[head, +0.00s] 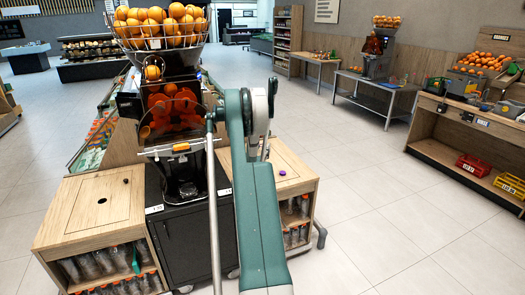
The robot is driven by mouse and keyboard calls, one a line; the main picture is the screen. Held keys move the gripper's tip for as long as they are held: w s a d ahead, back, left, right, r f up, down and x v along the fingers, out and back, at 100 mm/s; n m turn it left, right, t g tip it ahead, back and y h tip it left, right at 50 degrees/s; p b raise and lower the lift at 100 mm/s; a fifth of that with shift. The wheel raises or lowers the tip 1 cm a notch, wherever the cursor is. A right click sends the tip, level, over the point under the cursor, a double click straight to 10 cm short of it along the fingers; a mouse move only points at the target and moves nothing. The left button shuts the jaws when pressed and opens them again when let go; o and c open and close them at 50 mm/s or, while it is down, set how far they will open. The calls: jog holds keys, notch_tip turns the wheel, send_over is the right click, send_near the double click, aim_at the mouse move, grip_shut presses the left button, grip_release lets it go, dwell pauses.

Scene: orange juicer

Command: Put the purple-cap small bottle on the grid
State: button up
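A small purple spot (283,172) shows on the wooden counter top right of the juicer. It looks like a purple cap seen from above, but the bottle body cannot be made out. The orange juicer (172,105) stands in the middle left on a black cabinet. Its dark lower bay (183,188) is partly visible, and I cannot clearly make out a grid there. My green arm rises through the middle of the view and covers part of the juicer's right side and the right counter. My gripper is not visible.
A wooden counter with a round hole (88,210) stands left of the juicer, with bottles (100,262) on its shelves. More bottles (297,222) sit under the right counter. A crate stand (480,120) is at far right. The tiled floor (390,220) between is clear.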

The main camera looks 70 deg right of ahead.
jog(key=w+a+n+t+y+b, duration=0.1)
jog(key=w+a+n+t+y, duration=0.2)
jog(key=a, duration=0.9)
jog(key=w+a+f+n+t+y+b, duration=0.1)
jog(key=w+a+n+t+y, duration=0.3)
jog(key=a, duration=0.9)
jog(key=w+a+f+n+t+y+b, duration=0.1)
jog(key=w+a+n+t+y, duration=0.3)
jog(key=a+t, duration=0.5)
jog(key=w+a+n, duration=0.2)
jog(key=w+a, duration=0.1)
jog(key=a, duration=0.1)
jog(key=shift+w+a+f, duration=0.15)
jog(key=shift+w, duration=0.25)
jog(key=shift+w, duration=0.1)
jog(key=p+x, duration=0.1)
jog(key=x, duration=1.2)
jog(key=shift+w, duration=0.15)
